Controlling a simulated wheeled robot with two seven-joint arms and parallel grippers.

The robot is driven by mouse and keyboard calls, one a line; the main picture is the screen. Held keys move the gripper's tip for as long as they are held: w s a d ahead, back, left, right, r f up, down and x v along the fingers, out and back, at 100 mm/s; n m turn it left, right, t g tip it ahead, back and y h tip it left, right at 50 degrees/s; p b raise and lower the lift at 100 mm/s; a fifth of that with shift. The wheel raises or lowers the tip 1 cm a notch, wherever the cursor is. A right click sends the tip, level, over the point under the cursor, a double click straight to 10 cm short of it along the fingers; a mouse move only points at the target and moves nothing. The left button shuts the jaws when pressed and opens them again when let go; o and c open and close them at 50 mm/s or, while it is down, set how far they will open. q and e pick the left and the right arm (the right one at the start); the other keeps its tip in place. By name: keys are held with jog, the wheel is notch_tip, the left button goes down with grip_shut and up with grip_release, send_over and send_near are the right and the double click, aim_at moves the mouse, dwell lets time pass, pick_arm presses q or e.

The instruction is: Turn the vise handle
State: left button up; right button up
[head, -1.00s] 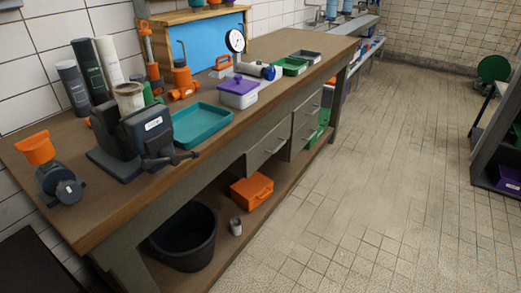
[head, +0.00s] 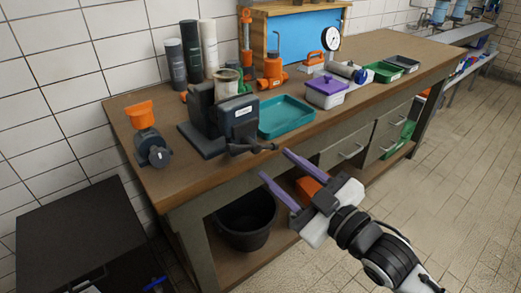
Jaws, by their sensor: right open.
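The dark grey vise (head: 222,115) stands on the wooden workbench near its front edge, left of the teal tray. Its handle (head: 252,147) is a dark bar at the vise's lower front, sticking out by the bench edge. My right gripper (head: 275,164) comes in from the lower right, with two long purple fingers spread apart and nothing between them. The fingertips are just below and right of the handle in the picture; I cannot tell the exact gap in depth. My left gripper is out of view.
A teal tray (head: 286,117) lies right of the vise, and an orange-topped grey device (head: 149,135) stands left of it. A purple-lidded box (head: 325,91) is farther right. A black bucket (head: 247,222) sits on the lower shelf. A dark cabinet (head: 80,235) stands at the lower left.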

aim_at(258, 151)
jog(key=x, duration=0.7)
jog(key=shift+w+a+f, duration=0.1)
jog(key=shift+w+a, duration=0.05)
jog(key=shift+w, duration=0.05)
